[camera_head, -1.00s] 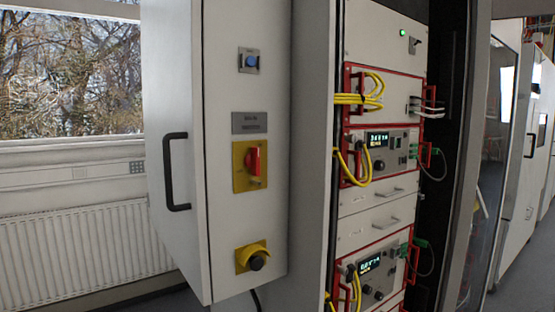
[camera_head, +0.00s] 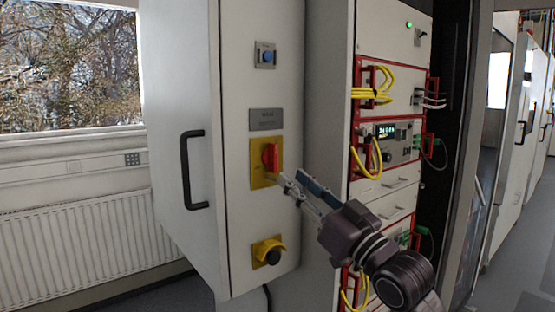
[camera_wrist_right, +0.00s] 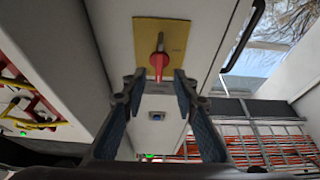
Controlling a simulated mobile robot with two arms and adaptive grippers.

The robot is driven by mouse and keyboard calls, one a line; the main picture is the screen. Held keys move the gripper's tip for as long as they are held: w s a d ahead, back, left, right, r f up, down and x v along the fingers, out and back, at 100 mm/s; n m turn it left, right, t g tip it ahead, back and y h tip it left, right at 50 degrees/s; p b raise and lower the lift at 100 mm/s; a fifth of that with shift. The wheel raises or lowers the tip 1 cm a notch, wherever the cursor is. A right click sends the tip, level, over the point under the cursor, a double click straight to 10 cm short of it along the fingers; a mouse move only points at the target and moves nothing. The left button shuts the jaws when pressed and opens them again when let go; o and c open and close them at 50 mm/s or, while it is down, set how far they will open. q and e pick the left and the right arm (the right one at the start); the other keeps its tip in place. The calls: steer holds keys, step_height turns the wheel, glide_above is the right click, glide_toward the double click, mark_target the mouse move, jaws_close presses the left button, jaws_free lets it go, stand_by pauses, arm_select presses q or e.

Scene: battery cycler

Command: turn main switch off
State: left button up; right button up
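The main switch is a red knob (camera_head: 271,157) on a yellow plate (camera_head: 258,179) on the grey cabinet's front, below a grey label. In the right wrist view the red knob (camera_wrist_right: 160,55) and yellow plate (camera_wrist_right: 175,36) are ahead of the fingers. The knob's handle stands upright in the head view. My right gripper (camera_head: 291,181) is just right of and slightly below the knob. Its two fingers are spread in the right wrist view (camera_wrist_right: 156,93), with nothing held between them. I cannot tell whether a fingertip touches the plate. My left gripper is out of view.
A blue button (camera_head: 266,56) is above the switch and a yellow-and-black knob (camera_head: 268,252) is below. A black door handle (camera_head: 193,170) juts out at left. A rack with yellow cables (camera_head: 372,95) stands to the right.

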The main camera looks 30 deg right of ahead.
mark_target(276, 158)
steer(key=p+x, duration=0.1)
steer(key=x, duration=0.2)
steer(key=r+p+x, duration=0.1)
steer(key=p+x, duration=0.1)
steer(key=x, duration=0.2)
steer(key=shift+d+r, duration=0.1)
steer(key=shift+r, duration=0.05)
steer(key=shift+w, duration=0.1)
jaws_close()
